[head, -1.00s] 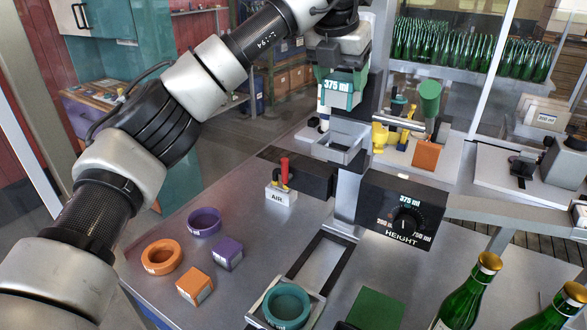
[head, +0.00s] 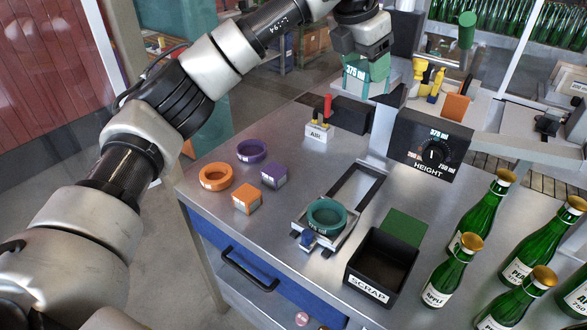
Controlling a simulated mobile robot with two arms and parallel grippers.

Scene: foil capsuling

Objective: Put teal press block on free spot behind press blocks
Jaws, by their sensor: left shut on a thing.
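The teal press block (head: 353,82), with a white 375 ml label, is held in the air in front of the press column. My left gripper (head: 366,62) is shut on it from above; its fingertips are partly hidden. An orange press block (head: 247,201) and a purple press block (head: 274,175) sit close together on the steel table (head: 290,245) at the left. My right gripper is not in view.
An orange ring (head: 215,186) and a purple ring (head: 252,160) lie behind the blocks. A teal ring (head: 326,232) sits on the slide fixture. The AIR valve (head: 318,132), HEIGHT box (head: 428,150), black SCRAP bin (head: 370,289) and green bottles (head: 451,275) stand nearby.

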